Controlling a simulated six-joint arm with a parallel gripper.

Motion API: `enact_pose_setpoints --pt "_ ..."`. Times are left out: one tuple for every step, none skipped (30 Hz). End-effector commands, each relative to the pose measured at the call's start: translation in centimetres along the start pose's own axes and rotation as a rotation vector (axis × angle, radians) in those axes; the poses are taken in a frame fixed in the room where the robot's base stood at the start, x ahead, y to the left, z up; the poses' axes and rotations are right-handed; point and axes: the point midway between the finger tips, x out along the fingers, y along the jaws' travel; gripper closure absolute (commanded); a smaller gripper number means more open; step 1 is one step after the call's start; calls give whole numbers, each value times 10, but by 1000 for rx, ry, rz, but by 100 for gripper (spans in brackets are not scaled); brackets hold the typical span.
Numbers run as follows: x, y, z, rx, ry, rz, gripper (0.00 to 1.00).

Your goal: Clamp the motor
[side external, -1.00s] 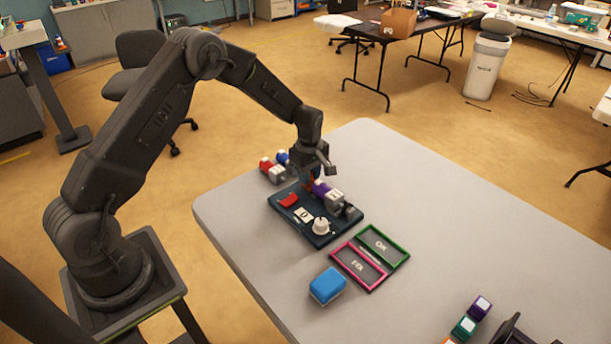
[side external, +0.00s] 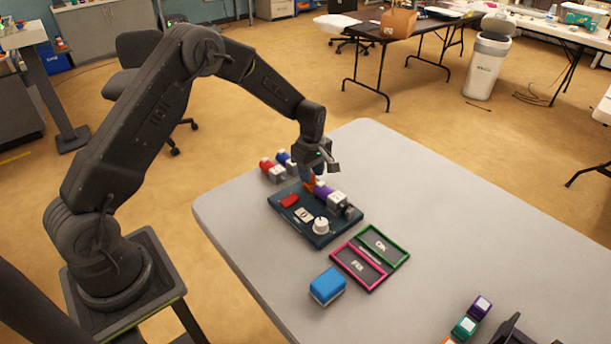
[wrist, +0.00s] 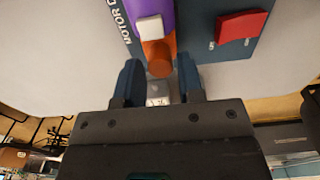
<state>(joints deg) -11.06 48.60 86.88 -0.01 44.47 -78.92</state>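The purple motor (side external: 323,191) lies on the dark blue board (side external: 284,212), with a grey part (side external: 337,199) at its right end. In the wrist view the purple motor (wrist: 152,18) is at the top, with a white block (wrist: 150,27) beside it. An orange rounded piece (wrist: 158,55) sticks out from its near end; it also shows in the side view (side external: 311,186). My gripper (wrist: 158,85) is open, its two blue fingers apart on either side of a small pale metallic thing. The orange piece is just ahead of the fingertips. Contact cannot be told.
The board carries a red switch (wrist: 241,27), a white knob (side external: 321,226) and a white label. Red and blue motors (side external: 268,168) stand behind it. Pink (side external: 347,272) and green (side external: 401,248) framed trays and a blue block (side external: 327,287) lie in front.

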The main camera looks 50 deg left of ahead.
Motion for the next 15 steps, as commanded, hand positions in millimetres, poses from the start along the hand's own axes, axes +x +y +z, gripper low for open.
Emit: enact_pose_setpoints --pt "-4 0 0 0 0 1 65" --pt "-7 0 0 0 0 1 65" --pt "-10 0 0 0 0 1 65" --pt "-12 0 0 0 0 1 65" --pt "-14 0 0 0 0 0 65" --pt "-17 0 0 0 0 1 65" --pt "-20 0 0 0 0 1 65" --pt "-22 0 0 0 0 1 65" --pt "-25 0 0 0 0 1 65" --pt "-28 0 0 0 0 1 65" --pt "-30 0 0 0 0 0 65" --pt "-33 0 0 0 0 1 65" --pt "-35 0 0 0 0 1 65" --pt "-37 0 0 0 0 1 65" --pt "-40 0 0 0 0 1 65"
